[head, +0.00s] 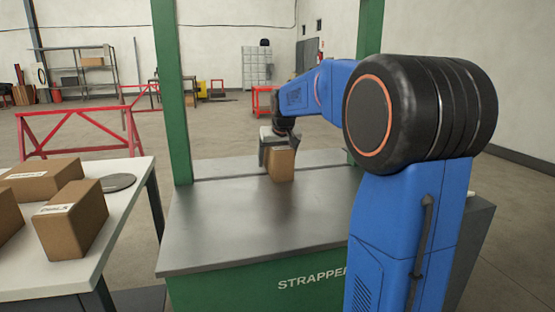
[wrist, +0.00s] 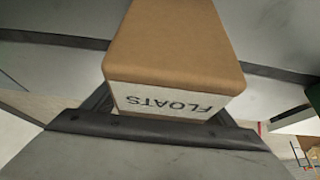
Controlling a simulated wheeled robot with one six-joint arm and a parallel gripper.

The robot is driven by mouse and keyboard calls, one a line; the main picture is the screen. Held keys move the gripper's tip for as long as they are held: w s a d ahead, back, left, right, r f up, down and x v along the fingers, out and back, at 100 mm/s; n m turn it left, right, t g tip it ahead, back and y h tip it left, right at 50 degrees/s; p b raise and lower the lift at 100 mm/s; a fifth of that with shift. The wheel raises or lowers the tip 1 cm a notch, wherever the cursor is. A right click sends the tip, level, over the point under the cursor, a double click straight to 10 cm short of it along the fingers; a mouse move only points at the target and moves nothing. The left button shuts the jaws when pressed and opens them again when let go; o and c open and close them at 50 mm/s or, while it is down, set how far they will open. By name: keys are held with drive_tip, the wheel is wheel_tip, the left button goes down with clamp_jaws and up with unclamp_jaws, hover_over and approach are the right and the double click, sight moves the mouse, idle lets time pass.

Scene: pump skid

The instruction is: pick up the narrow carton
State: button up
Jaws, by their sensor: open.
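A narrow brown carton (head: 281,164) stands upright on the grey top of the strapper (head: 235,225). In the wrist view, the carton (wrist: 175,45) fills the upper middle, and its white label reads FLOATS, upside down. My gripper (head: 275,150) is at the carton's upper part, just behind and beside it in the head view. In the wrist view, dark finger parts show at both sides of the carton's lower end. The jaws are open. The fingertips are mostly hidden by the carton, and I cannot tell whether they touch it.
A white table (head: 118,220) at the left holds several brown cartons (head: 72,222) and a grey disc (head: 117,182). Green posts (head: 172,90) rise at the strapper's far side. A red trestle (head: 80,130) stands behind the table. The strapper's front top is clear.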

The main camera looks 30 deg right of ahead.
drive_tip(key=c, duration=1.6)
drive_tip(key=shift+r, duration=5.3)
